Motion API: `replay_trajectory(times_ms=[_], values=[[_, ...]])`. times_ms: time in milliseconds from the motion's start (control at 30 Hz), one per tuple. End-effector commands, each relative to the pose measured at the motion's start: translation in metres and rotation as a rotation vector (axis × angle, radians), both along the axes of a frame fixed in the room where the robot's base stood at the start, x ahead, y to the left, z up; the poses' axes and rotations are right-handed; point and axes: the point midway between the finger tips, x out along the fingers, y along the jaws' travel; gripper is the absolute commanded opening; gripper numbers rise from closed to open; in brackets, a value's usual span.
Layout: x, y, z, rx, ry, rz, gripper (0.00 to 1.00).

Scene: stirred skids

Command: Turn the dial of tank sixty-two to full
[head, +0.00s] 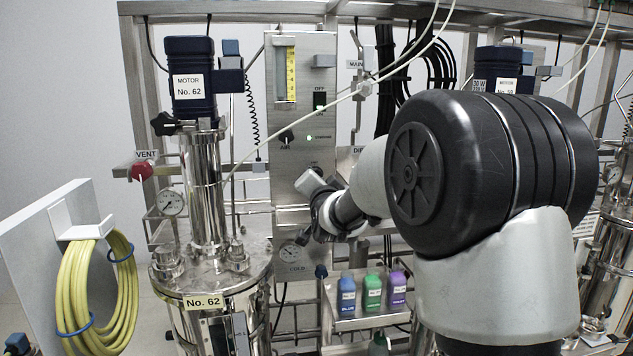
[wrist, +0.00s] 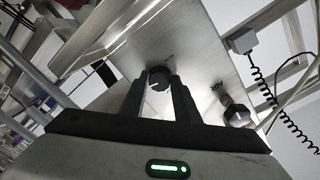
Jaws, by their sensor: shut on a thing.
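Tank sixty-two (head: 208,284) stands at the left, with a "No. 62" label on its lid rim and on its blue motor (head: 190,75). A steel panel (head: 297,215) stands just right of it. My gripper (head: 310,182) is at the middle of this panel, reaching in from the right. In the wrist view, my gripper (wrist: 159,84) has its two dark fingers closed on either side of a black dial (wrist: 158,78) on the panel. A pale mark shows on the dial, but its setting is too small to read. In the head view my gripper hides the dial.
A shelf of small coloured bottles (head: 372,292) and a red vent valve (head: 140,171) are nearby.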

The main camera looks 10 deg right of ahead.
Motion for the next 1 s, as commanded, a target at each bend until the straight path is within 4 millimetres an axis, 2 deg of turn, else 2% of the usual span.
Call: replay_trajectory(times_ms=[400,1000], values=[[0.0000,-0.0004,0.0009,0.266,0.001,-0.001,0.06],[0.0000,0.0000,0.0011,0.340,0.000,0.000,0.06]])
